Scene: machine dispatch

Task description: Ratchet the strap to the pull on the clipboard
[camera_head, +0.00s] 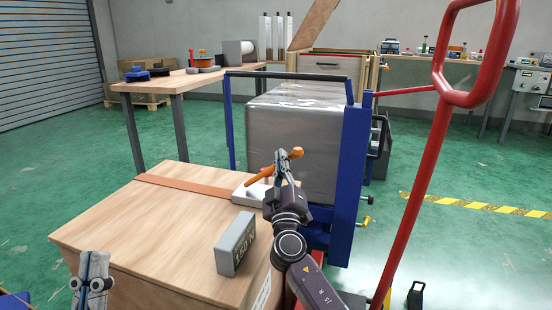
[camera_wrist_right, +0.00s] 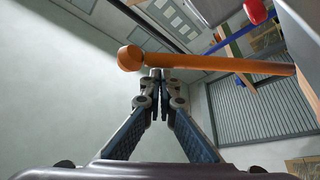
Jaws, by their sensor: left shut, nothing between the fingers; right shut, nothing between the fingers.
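An orange-brown strap (camera_head: 185,185) runs flat across the top of a wooden crate (camera_head: 140,225) to a pale ratchet body (camera_head: 250,193). The ratchet's orange handle (camera_head: 262,177) is raised at a slant. My right gripper (camera_head: 281,163) is shut at the handle's knobbed upper end. In the right wrist view the handle (camera_wrist_right: 215,63) crosses just beyond the shut fingertips (camera_wrist_right: 156,76), with nothing between them. I cannot tell whether they touch it. My left gripper (camera_head: 96,262) is shut and empty at the crate's front left. I cannot make out a clipboard.
A grey block display (camera_head: 235,243) with a number, hard to read exactly, stands on the crate near my right arm. A wrapped grey load (camera_head: 290,150) in a blue frame (camera_head: 350,180) stands behind. A red post (camera_head: 430,165) rises at right. Green floor is open at left.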

